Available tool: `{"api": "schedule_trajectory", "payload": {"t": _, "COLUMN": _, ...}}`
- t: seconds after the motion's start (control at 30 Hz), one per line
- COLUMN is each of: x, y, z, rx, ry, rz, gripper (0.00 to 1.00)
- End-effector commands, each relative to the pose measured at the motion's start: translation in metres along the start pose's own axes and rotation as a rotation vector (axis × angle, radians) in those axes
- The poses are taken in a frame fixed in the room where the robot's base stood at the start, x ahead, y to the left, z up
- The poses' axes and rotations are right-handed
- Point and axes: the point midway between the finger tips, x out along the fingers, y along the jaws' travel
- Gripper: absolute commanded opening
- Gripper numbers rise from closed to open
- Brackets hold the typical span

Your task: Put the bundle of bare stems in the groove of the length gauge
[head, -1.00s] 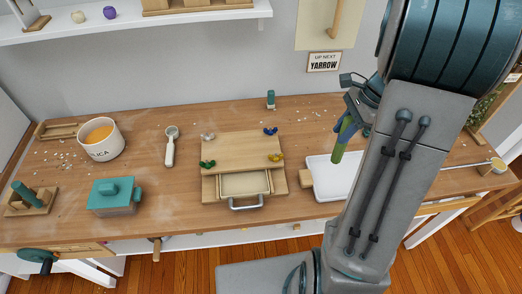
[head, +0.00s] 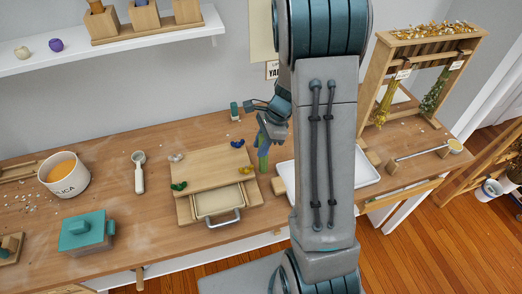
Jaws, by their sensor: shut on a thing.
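My gripper (head: 270,130) is shut on the green bundle of bare stems (head: 263,160). It holds the bundle close to upright near the right edge of the wooden board, left of the white tray. I cannot tell whether the bundle's lower end touches anything. The length gauge is not clearly identifiable. A wooden block with a thin metal bar (head: 423,152) and a round end lies at the right of the bench and may be it. No groove can be made out. My arm hides part of the tray and the bench behind it.
The white tray (head: 367,177) lies behind my arm. A teal box (head: 87,232), a scoop (head: 139,172) and a white pot (head: 66,181) stand left. A drying rack (head: 375,75) stands at the back right.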

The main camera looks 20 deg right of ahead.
Motion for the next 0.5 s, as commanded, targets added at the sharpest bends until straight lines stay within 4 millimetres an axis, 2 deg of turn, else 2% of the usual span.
{"api": "schedule_trajectory", "payload": {"t": 0.23, "x": 0.029, "y": 0.001, "z": -0.013, "rx": 0.003, "ry": -0.001, "rz": 0.004, "gripper": 0.00}}
{"api": "schedule_trajectory", "payload": {"t": 0.5, "x": 0.031, "y": 0.001, "z": -0.014, "rx": 0.000, "ry": 0.000, "rz": 0.000, "gripper": 0.00}}
